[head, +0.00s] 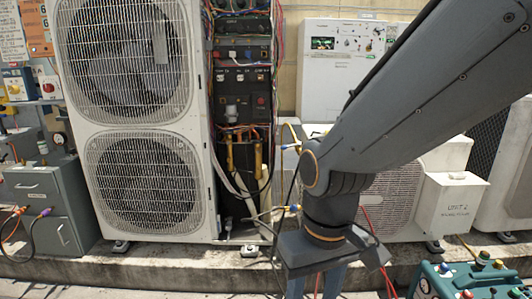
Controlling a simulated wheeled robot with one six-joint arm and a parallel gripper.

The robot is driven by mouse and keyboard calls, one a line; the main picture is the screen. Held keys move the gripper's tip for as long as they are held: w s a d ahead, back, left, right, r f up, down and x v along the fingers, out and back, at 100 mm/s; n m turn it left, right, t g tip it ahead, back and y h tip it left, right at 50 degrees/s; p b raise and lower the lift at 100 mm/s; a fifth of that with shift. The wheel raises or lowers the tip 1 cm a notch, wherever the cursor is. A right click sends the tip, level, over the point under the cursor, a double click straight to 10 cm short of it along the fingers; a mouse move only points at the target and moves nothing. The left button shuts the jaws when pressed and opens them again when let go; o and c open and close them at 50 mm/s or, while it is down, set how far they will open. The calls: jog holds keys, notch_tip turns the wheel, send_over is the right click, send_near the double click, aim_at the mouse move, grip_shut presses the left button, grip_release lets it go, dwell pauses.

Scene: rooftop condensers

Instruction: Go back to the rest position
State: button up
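My gripper (318,280) points down at the bottom edge, right of centre, in the head view. The upper parts of its two fingers show with a gap between them. The fingertips are cut off by the frame, so I cannot tell whether anything is between them. My grey arm reaches in from the upper right, bends at an elbow-like joint, and hangs in front of the low condenser unit (391,200).
A tall two-fan condenser (128,125) with an open wiring bay (241,100) stands left of centre on a concrete ledge (170,258). Grey drawers (42,195) stand at left. A teal control box (474,281) sits bottom right. Loose cables hang near my gripper.

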jog(key=s+d+r+m+p, duration=0.1)
jog(key=d+r+m+p, duration=0.3)
jog(key=d+r+p, duration=0.7)
notch_tip(320, 180, up, 3)
jog(key=p, duration=0.8)
jog(key=shift+d+h, duration=0.25)
jog(key=shift+h, duration=0.05)
